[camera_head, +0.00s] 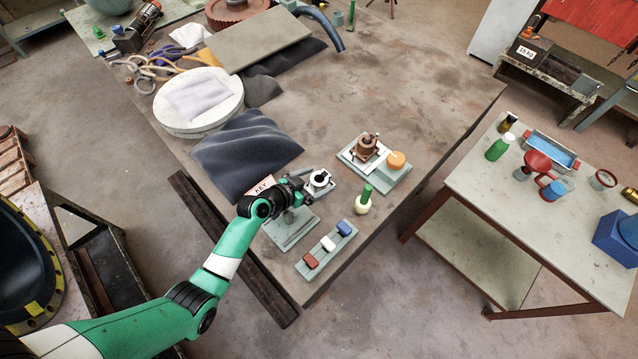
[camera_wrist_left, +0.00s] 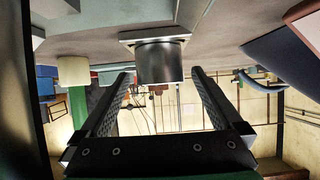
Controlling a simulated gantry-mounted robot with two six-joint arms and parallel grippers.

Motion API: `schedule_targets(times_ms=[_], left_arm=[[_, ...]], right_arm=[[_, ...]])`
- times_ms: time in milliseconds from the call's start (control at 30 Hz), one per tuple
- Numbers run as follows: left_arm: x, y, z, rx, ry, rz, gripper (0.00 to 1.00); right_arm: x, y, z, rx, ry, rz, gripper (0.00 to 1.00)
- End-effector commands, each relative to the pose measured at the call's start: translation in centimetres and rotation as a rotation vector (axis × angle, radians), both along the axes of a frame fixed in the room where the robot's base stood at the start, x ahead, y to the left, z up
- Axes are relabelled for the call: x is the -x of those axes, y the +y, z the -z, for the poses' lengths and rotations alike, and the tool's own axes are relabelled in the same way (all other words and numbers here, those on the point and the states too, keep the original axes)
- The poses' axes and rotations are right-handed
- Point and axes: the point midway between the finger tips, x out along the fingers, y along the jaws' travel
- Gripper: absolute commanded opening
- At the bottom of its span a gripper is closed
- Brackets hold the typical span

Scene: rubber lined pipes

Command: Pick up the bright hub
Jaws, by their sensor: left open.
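The bright hub (camera_head: 320,178) looks like a pale ring with a dark opening, on a small grey plate near the table's front edge. My left gripper (camera_head: 301,189) is just to its left, close to it, and partly hides the plate. In the left wrist view, which is upside down, a metallic cylinder (camera_wrist_left: 158,60) on a pale square plate appears to be this hub, shaded dark. It is ahead of the gap between the two open fingers (camera_wrist_left: 160,95). The fingers hold nothing. My right gripper is not in view.
A green-topped bottle (camera_head: 363,199) stands right of the hub. A tray of coloured blocks (camera_head: 327,250) lies in front. A plate with a brown part (camera_head: 367,146) and an orange knob (camera_head: 396,160) is behind. Dark cloth (camera_head: 245,152) lies left. The table's right rear is clear.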

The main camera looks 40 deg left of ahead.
Motion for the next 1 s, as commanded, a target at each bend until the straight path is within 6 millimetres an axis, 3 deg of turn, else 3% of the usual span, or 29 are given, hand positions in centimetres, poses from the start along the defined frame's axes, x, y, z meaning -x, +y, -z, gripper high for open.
schedule_targets(times_ms=[67, 600, 1000], left_arm=[[0.03, 0.01, -0.03, 0.0, 0.0, 0.0, 0.96], [0.06, 0.02, -0.03, 0.0, 0.0, 0.0, 0.0], [-0.02, 0.06, -0.33, 0.0, -0.004, -0.001, 0.0]], right_arm=[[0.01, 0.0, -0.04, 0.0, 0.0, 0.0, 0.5], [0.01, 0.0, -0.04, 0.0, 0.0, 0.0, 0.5], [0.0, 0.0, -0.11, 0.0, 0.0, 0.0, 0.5]])
